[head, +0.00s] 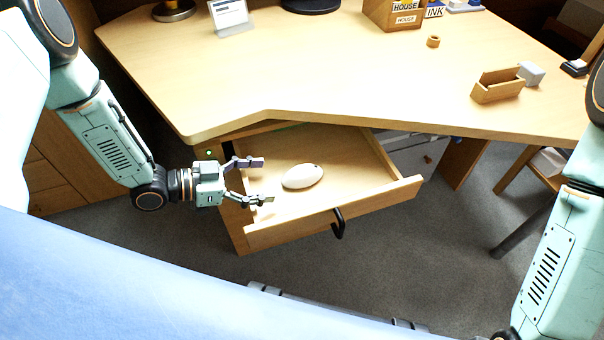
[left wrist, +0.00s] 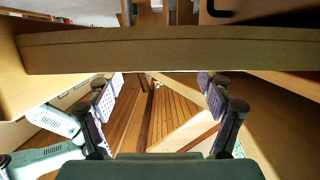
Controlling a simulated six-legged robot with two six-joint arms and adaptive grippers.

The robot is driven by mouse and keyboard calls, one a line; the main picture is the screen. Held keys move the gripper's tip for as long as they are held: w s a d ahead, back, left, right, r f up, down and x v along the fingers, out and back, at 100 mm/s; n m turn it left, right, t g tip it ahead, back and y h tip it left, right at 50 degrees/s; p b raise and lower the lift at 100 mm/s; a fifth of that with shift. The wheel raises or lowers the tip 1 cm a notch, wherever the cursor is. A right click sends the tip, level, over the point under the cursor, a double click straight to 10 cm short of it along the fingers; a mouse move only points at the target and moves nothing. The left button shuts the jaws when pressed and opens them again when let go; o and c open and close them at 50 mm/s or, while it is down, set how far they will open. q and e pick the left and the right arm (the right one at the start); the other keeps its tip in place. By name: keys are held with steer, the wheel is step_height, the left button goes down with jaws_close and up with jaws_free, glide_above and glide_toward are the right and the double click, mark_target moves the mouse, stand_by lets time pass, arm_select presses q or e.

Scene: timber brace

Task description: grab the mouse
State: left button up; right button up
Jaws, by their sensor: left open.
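The white oval mouse (head: 302,176) lies inside an open wooden drawer (head: 390,197) under the desk. My left gripper (head: 266,180) is open and empty, its fingers pointing right toward the mouse. In the head view its fingertips are over the left part of the drawer, a short gap left of the mouse. The gripper's height above the drawer floor is hard to tell. In the left wrist view the spread fingers (left wrist: 160,92) show on both sides, and I cannot make out the mouse there. My right gripper is out of view; only part of the right arm shows.
The desk top (head: 330,75) overhangs the back of the drawer. The drawer front has a black handle (head: 338,224). A small wooden box (head: 497,86) and a tape roll (head: 433,41) stand on the desk. A chair (head: 540,170) is at the right.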

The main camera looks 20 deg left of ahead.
mark_target(287, 176)
arm_select(q)
steer(key=shift+b+x, duration=0.5)
steer(key=shift+x, duration=0.6)
steer(key=b+x, duration=0.2)
steer(key=x, duration=0.3)
steer(key=shift+f, duration=0.1)
steer(key=shift+w+d+b, duration=0.15)
steer(key=shift+d+b, duration=0.1)
steer(key=shift+b, duration=0.05)
steer(key=c, duration=1.3)
steer(key=shift+o, duration=0.2)
